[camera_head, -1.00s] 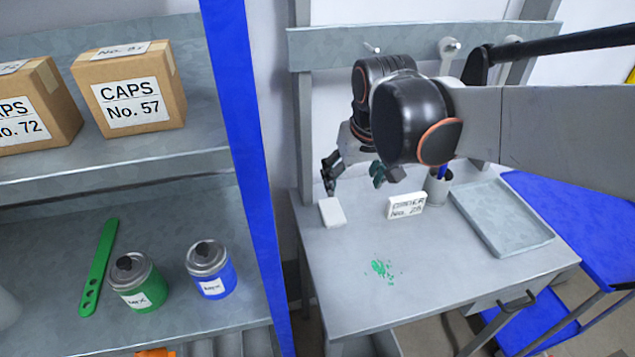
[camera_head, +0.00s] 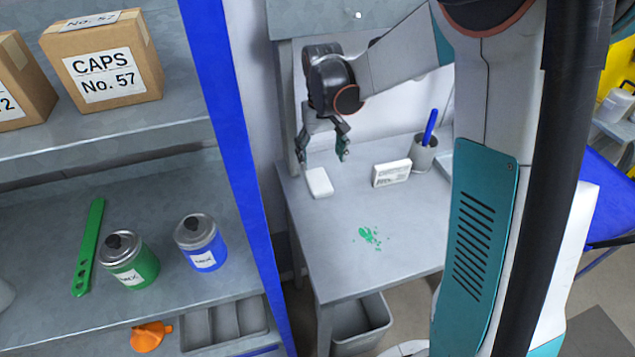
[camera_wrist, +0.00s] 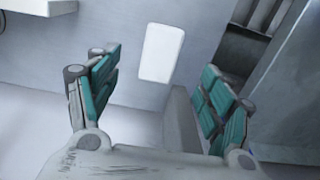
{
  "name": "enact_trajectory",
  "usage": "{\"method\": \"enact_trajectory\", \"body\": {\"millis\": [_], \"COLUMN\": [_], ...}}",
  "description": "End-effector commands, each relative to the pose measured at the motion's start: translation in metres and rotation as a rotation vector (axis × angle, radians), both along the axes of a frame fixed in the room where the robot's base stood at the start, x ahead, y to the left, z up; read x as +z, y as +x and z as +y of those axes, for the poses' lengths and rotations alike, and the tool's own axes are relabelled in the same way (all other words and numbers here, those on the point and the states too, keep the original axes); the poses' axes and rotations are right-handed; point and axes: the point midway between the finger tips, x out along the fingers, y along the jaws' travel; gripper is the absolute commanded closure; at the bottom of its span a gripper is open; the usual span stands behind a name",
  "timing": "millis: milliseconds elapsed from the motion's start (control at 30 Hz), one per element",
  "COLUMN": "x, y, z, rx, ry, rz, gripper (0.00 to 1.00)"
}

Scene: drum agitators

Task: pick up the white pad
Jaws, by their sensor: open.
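The white pad (camera_head: 319,183) lies flat on the grey bench top near its left edge, in the head view. In the wrist view the white pad (camera_wrist: 161,53) shows whole, beyond the fingertips and between the two fingers. My gripper (camera_head: 323,156) is above the bench, close over the pad's far side, pointing down. Its teal-padded fingers are spread wide and empty, as the wrist view of my gripper (camera_wrist: 160,85) also shows. The pad appears apart from both fingers.
A white labelled block (camera_head: 391,173) and a grey cup (camera_head: 425,155) with a blue pen stand right of the pad. A green smear (camera_head: 369,237) marks the bench. The blue shelf post (camera_head: 235,150) stands left; a grey bin (camera_head: 360,322) sits below.

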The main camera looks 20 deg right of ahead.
Motion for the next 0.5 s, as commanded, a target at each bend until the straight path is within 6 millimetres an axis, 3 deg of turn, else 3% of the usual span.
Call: {"method": "enact_trajectory", "body": {"millis": [33, 200, 500], "x": [-0.014, -0.04, -0.057], "y": [0.0, 0.001, 0.001], "z": [0.0, 0.0, 0.001], "rx": [0.0, 0.0, 0.0], "ry": [0.0, 0.0, 0.0], "rz": [0.0, -0.001, -0.001], "gripper": [0.27, 0.27, 0.27]}}
